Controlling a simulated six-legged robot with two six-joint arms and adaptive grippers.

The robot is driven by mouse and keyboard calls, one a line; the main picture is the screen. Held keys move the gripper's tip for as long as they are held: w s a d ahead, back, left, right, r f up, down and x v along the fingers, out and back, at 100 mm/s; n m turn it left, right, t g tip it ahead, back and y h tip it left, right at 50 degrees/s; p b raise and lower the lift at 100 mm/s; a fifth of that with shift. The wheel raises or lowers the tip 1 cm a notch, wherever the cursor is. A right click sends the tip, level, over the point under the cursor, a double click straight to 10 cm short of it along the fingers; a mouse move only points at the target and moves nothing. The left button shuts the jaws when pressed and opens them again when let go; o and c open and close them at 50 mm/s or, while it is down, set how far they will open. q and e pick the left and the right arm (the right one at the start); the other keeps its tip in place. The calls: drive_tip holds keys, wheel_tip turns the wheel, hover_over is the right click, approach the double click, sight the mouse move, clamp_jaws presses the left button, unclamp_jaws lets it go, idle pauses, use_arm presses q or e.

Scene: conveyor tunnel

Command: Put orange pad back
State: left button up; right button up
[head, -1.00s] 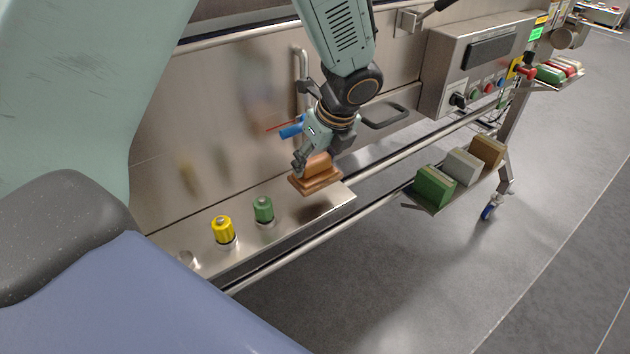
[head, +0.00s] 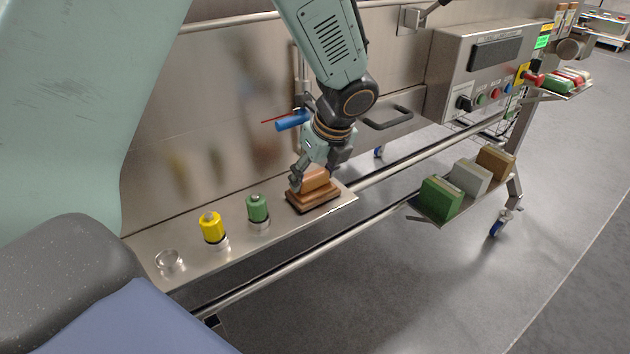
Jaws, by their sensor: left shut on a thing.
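The orange-brown pad (head: 314,196) is a block with a raised grip on a wider base, at the right end of the steel shelf (head: 190,243). My left gripper (head: 315,178) reaches down from above and is shut on the pad's raised grip. The pad is level and at or just above the shelf surface; I cannot tell whether it touches. My right gripper is not in view.
A green knob (head: 257,208), a yellow knob (head: 212,227) and an empty clear ring (head: 168,261) line the shelf to the left. A small tray (head: 428,217) with green, grey and brown blocks is at right. A control box (head: 470,70) stands behind it.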

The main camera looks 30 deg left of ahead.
use_arm(q)
drive_tip(key=shift+s+a, duration=0.1)
drive_tip(key=shift+a, duration=0.05)
drive_tip(key=o, duration=1.6)
drive_tip(key=shift+c, duration=0.2)
drive_tip(key=shift+o, duration=0.7)
drive_tip(key=shift+r, duration=0.35)
drive_tip(key=p+v, duration=0.4)
drive_tip(key=v, duration=0.7)
drive_tip(key=shift+d+r, duration=0.2)
drive_tip(key=shift+r, duration=0.05)
